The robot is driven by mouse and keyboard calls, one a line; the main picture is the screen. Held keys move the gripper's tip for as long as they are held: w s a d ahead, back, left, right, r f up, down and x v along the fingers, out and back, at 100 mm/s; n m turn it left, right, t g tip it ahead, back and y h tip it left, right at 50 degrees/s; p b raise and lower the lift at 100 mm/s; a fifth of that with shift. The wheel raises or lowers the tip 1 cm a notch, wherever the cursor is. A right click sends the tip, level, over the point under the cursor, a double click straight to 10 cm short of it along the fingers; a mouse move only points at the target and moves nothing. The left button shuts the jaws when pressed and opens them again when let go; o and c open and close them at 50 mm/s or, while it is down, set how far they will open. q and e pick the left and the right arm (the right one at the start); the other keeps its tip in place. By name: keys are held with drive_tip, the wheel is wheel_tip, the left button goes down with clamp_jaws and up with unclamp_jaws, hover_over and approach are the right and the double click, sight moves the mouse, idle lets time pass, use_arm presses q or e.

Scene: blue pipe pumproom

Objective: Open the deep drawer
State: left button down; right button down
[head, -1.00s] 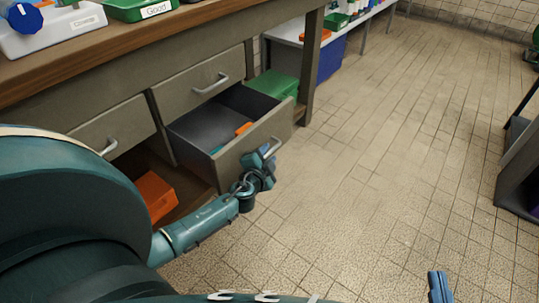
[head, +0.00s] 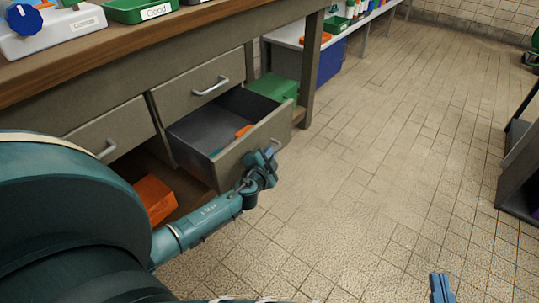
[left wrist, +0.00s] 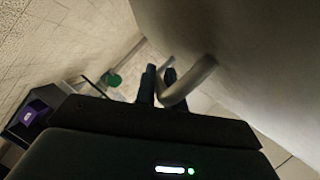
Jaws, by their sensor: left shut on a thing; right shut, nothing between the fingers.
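The deep drawer (head: 240,155) is the lower drawer of the workbench and stands pulled well out. An orange item (head: 243,131) and a teal item lie inside it. My left gripper (head: 270,157) is at the drawer's front, shut on its handle (head: 276,146). In the left wrist view, the curved metal handle (left wrist: 190,83) runs between the fingers of the left gripper (left wrist: 158,85).
A closed upper drawer (head: 205,88) sits above the open one. An orange box (head: 154,198) lies in the open space left of it. A green box (head: 273,86) stands behind the drawer. A dark unit (head: 522,165) stands at the right edge.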

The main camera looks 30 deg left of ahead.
idle(0.3)
use_arm(q)
drive_tip(key=d, duration=0.3)
drive_tip(key=shift+s+d, duration=0.15)
drive_tip(key=shift+d, duration=0.15)
drive_tip(key=c, duration=1.5)
unclamp_jaws()
drive_tip(key=shift+p+v, duration=0.95)
drive_tip(key=shift+v, duration=5.6)
use_arm(e)
drive_tip(key=shift+w+d+m+g+h, duration=0.25)
drive_tip(key=shift+d+m+h, duration=0.2)
drive_tip(key=shift+h, duration=0.25)
drive_tip(key=shift+s+r, duration=0.1)
